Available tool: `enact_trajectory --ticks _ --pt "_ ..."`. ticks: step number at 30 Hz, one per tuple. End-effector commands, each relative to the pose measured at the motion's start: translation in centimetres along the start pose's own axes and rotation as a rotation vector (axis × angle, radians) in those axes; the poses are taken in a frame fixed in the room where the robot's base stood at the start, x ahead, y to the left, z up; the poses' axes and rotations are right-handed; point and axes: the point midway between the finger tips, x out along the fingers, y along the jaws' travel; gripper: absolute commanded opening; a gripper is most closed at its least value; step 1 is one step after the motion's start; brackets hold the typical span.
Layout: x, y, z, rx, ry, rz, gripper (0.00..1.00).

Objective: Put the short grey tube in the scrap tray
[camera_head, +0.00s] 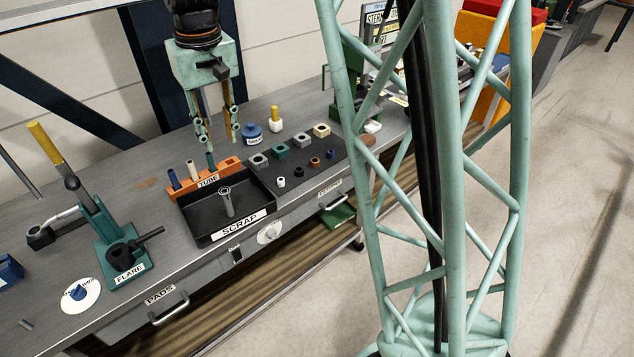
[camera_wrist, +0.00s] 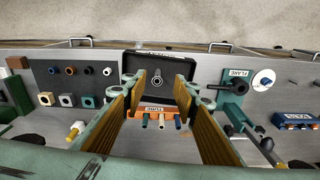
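A short grey tube (camera_head: 228,203) with a wider ringed end is within the outline of the black scrap tray (camera_head: 199,240), end-up and slightly tilted. I cannot tell whether it rests on the tray floor. In the wrist view the tube (camera_wrist: 157,76) shows end-on over the tray (camera_wrist: 127,68). My gripper (camera_head: 218,136) is open and points down, above the bench by the tray and tube rack. In the wrist view its fingers (camera_wrist: 157,88) are spread wide, with nothing between them; the tube lies beyond the tips.
An orange tube rack (camera_head: 233,165) holding blue, pale and teal tubes stands behind the tray. A dark mat with blocks and rings (camera_head: 298,156) lies right. A green flare tool (camera_head: 108,235) stands left. A small grey piece (camera_head: 25,324) lies at the bench's near left.

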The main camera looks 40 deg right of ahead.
Motion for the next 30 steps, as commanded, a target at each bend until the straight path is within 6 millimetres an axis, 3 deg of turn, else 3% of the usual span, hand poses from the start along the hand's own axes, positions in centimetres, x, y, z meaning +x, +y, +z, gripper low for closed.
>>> enact_trajectory --ticks 12,30 --pt "-6.4 0.0 5.8 -0.001 0.043 0.000 0.27" --pt "-13.4 0.1 15.0 -0.002 0.107 0.000 0.27"
